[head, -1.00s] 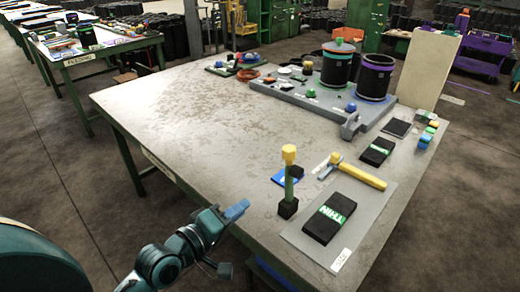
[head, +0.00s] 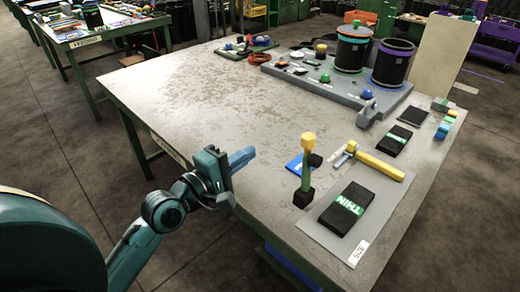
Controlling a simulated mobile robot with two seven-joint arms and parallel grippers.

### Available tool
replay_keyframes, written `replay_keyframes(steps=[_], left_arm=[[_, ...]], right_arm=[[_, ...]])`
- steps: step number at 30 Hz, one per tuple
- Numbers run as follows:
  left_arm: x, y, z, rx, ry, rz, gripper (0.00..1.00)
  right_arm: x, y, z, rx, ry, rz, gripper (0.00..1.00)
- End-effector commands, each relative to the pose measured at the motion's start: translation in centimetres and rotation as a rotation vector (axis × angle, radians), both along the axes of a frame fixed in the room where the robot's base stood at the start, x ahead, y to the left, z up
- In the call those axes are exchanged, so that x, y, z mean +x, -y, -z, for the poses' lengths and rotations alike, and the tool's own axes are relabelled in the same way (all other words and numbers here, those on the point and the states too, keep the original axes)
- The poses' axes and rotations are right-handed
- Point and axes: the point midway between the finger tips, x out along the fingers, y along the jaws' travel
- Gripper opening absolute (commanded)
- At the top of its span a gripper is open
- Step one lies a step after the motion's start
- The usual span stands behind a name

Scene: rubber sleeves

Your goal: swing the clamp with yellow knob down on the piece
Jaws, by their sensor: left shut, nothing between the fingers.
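A small yellow knob (head: 320,47) stands on the grey fixture board (head: 345,105) at the back right of the table, left of the black cylinders. The clamp arm under it is too small to make out. Other knobs, green and blue, sit on the same board. Which piece lies under the yellow-knob clamp I cannot tell. My left gripper (head: 245,157) is shut and empty, above the table's left front edge and well away from the board. My right gripper is not in view.
A post with a yellow top (head: 308,148) stands near the front. Two black cylinders (head: 392,62) rise on the board. The table's left middle is clear.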

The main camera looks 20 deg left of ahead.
Motion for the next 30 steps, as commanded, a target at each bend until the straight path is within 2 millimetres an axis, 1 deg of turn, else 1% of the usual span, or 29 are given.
replay_keyframes(steps=[2,9,13,15,18,21,24,30], left_arm=[[1.3,0.5,-0.3,-0.001,0.004,0.001,0.0],[6.2,2.2,-0.3,-0.001,0.004,0.001,0.0],[8.7,3.0,-0.3,-0.001,0.002,0.001,0.0],[8.1,4.5,-0.4,-0.005,-0.001,0.003,0.0],[7.9,5.7,-0.4,-0.003,-0.001,0.001,0.0],[7.9,6.4,-0.4,-0.001,-0.001,0.001,0.0],[7.8,6.8,-0.4,0.0,-0.001,0.001,0.0],[7.8,6.8,-0.3,0.002,0.0,0.0,0.0]], right_arm=[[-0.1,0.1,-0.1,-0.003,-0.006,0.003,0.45],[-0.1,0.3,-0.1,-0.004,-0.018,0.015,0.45],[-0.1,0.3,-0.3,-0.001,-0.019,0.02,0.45],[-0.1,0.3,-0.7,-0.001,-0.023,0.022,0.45],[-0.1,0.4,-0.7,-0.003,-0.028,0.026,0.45],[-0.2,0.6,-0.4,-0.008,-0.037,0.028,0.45],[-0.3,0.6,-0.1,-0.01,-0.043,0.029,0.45],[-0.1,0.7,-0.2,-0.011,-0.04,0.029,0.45]])
